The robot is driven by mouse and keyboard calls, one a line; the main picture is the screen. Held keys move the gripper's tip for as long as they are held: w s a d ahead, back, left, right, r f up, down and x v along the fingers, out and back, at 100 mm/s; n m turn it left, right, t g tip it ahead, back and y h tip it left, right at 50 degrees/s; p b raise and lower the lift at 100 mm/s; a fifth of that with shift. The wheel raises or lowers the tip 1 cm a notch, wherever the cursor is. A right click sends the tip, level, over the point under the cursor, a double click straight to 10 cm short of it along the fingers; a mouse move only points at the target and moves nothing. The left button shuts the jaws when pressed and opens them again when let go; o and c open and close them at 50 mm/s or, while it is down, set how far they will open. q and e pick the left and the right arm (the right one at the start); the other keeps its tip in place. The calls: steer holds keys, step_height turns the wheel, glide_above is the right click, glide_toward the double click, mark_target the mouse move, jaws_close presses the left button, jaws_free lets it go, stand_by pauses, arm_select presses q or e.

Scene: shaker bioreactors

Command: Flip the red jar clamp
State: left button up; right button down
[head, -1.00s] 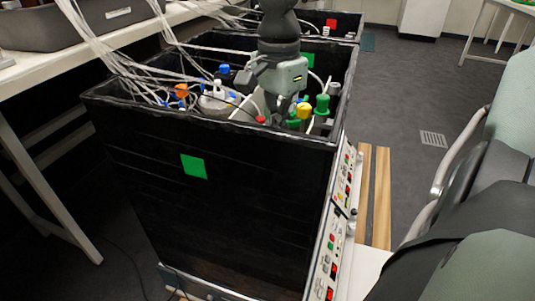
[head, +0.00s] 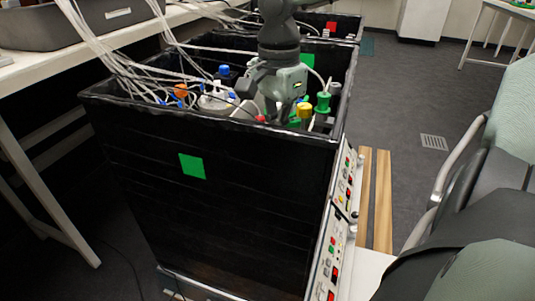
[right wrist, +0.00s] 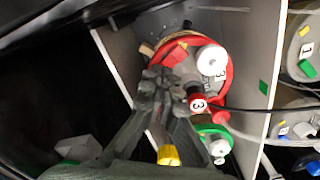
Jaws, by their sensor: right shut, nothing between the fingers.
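In the right wrist view, a jar marked 3 has a red ring clamp (right wrist: 226,84) around its top. A raised red piece (right wrist: 176,55) sits at the ring's upper left; I cannot tell whether it is the clamp's latch. My right gripper (right wrist: 160,80) is shut and empty, its tips just below this red piece; whether they touch it is unclear. In the head view my right gripper (head: 268,102) reaches down from above into the black bin (head: 230,200), hiding part of the jars. My left gripper is not in view.
White (right wrist: 212,60), red (right wrist: 197,102), green (right wrist: 213,130) and yellow (right wrist: 168,155) caps crowd the jar top. Light dividers (right wrist: 115,65) and a dark cable (right wrist: 262,110) are close by. White tubes (head: 110,50) cross the bin's left side.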

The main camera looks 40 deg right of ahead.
steer(key=shift+f, duration=0.2)
steer(key=shift+r, duration=0.15)
steer(key=shift+r+p, duration=2.2)
steer(key=shift+r, duration=1.25)
steer(key=shift+f, duration=0.1)
